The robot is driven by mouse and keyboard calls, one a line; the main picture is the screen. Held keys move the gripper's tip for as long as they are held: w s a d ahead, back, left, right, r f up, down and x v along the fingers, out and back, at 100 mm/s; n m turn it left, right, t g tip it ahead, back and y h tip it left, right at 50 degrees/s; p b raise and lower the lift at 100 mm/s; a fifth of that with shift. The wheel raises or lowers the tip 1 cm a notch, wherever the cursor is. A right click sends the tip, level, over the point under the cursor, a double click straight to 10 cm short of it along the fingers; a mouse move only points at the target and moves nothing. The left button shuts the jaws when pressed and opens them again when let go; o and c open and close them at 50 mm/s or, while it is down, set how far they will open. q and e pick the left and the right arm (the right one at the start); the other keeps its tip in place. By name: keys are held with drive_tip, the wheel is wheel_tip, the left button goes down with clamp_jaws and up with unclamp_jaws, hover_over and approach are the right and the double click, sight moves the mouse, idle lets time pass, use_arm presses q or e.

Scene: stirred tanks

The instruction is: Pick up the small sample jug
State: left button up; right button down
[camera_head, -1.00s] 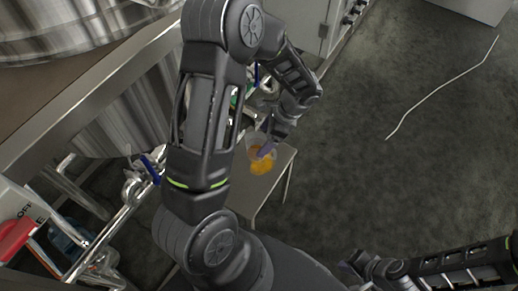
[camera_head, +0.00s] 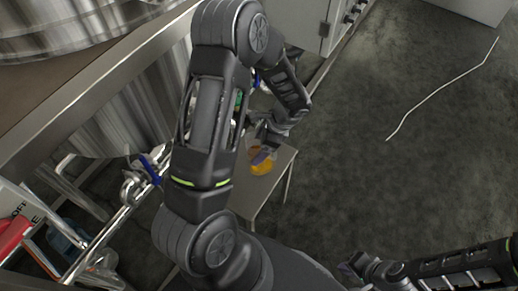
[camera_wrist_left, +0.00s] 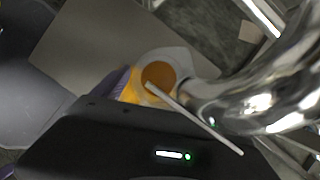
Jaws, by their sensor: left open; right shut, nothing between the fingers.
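The small sample jug (camera_head: 261,168) is clear with orange liquid and stands on a small grey table. In the left wrist view the jug (camera_wrist_left: 160,72) is seen from above, its lower part hidden by my dark gripper body. A purple finger also shows at the jug's left in the left wrist view. I cannot tell whether the fingers touch it. My right gripper (camera_head: 352,270) is shut and empty at the lower right, away from the jug.
The small table (camera_head: 247,204) stands beside the steel tanks (camera_head: 130,115). A shiny metal pipe (camera_wrist_left: 275,85) passes close to the jug in the left wrist view. Valves with blue handles line the tank side. The floor (camera_head: 400,170) at right is open, with a thin white line.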

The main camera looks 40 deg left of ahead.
sight(259, 139)
use_arm(q)
drive_tip(key=shift+c, duration=0.3)
drive_tip(key=c, duration=1.4)
drive_tip(key=shift+r, duration=0.45)
wheel_tip(259, 139, up, 3)
drive_tip(key=shift+r+p, duration=0.1)
drive_tip(key=shift+p, duration=0.4)
drive_tip(key=shift+w+d+f, duration=0.1)
drive_tip(key=shift+w+d, duration=1.45)
drive_tip(key=shift+d, duration=1.05)
drive_tip(key=shift+w+d+f, duration=0.1)
drive_tip(key=shift+w+d, duration=1.45)
drive_tip(key=shift+d, duration=1)
drive_tip(key=shift+w+d+f, duration=0.1)
drive_tip(key=shift+w+d, duration=1.45)
drive_tip(key=shift+d, duration=1.05)
